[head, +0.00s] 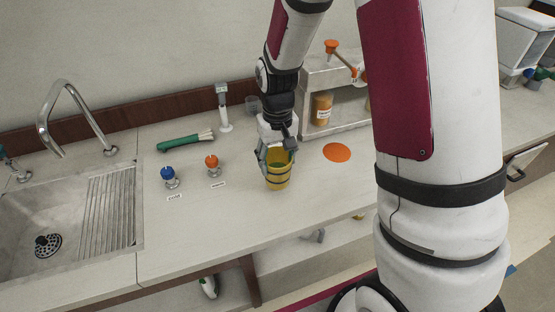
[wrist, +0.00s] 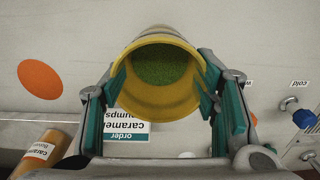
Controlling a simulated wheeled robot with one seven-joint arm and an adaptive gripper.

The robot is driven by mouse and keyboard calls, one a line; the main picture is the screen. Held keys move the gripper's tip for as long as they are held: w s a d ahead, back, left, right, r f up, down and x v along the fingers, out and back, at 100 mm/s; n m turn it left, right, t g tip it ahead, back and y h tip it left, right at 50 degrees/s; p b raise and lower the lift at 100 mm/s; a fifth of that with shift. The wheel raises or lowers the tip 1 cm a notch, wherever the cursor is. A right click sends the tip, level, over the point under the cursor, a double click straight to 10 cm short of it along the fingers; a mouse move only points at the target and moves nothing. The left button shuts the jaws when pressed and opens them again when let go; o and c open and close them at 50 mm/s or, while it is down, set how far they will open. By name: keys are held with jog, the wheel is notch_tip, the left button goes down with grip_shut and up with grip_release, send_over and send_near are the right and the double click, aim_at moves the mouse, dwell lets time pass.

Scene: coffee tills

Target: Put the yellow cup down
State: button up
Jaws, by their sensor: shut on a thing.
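The yellow cup (head: 278,176) has dark bands and is at the middle of the counter in the head view. It looks upright, and I cannot tell whether its base touches the counter. My gripper (head: 277,157) is shut on the cup from above, with a finger on either side. In the wrist view the cup (wrist: 160,85) sits between the teal pads of my gripper (wrist: 163,98), and something green shows inside it.
An orange disc (head: 337,152) lies on the counter right of the cup. Blue (head: 168,172) and orange (head: 212,162) taps stand to the left. A sink (head: 70,215) is at far left. A shelf unit (head: 335,92) stands behind.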

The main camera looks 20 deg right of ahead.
aim_at(277, 161)
jog(key=shift+w+d+f, duration=0.1)
jog(key=shift+w+d, duration=0.1)
jog(key=shift+w, duration=0.4)
jog(key=shift+w+d+f, duration=0.1)
jog(key=shift+w+d, duration=0.1)
jog(key=shift+w, duration=0.4)
jog(key=shift+w+d+f+p, duration=0.1)
jog(key=shift+w+f+p, duration=0.1)
jog(key=shift+f, duration=0.65)
jog(key=shift+w+f+p, duration=0.1)
jog(key=shift+f+p, duration=0.05)
jog(key=shift+f, duration=0.7)
jog(key=shift+f, duration=0.15)
jog(key=o, duration=1.2)
